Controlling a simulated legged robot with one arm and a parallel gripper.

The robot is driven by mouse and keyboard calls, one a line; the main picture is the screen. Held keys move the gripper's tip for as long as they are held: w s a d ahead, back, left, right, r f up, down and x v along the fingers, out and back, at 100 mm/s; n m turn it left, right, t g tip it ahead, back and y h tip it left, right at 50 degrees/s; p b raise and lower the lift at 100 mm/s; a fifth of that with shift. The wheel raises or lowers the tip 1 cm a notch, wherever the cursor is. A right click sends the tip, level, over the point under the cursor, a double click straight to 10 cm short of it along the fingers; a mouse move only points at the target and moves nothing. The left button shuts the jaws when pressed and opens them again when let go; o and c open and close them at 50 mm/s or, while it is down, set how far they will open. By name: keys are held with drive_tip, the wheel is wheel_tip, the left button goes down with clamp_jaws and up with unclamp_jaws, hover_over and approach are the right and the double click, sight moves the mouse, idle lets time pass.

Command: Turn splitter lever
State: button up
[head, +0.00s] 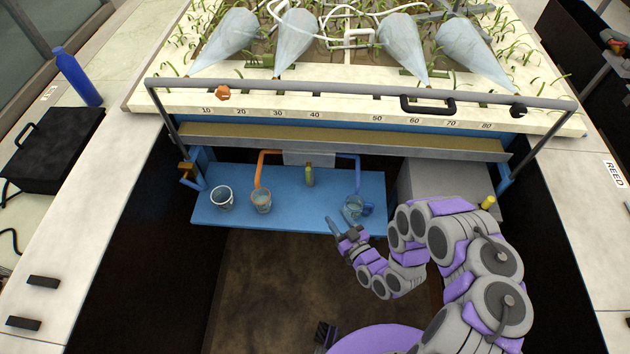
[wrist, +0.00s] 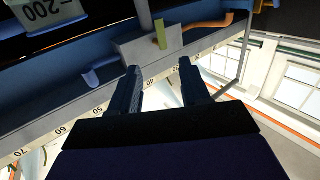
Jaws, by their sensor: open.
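The splitter is a grey box (head: 308,158) under the flume's front edge, with an orange pipe (head: 262,165) to the left and a blue pipe (head: 350,157) to the right. A short yellow-green lever (head: 309,175) stands roughly upright at its front. In the wrist view the lever (wrist: 160,34) shows on the splitter box (wrist: 150,52), beyond the fingertips and about between them. My gripper (head: 340,230) is open and empty, apart from the lever, at the right front of the blue shelf. In the wrist view its fingers (wrist: 159,68) stand apart.
The blue shelf (head: 285,212) holds a grey cup (head: 222,197), a clear beaker (head: 261,200) under the orange pipe, and a beaker (head: 353,208) under the blue pipe, close to my gripper. A yellow knob (head: 488,202) is at right.

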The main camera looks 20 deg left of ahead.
sight(310, 178)
drive_tip(key=b+x, duration=0.2)
drive_tip(key=x, duration=1.5)
drive_tip(key=shift+w+a, duration=0.15)
drive_tip(key=shift+a, duration=0.05)
clamp_jaws()
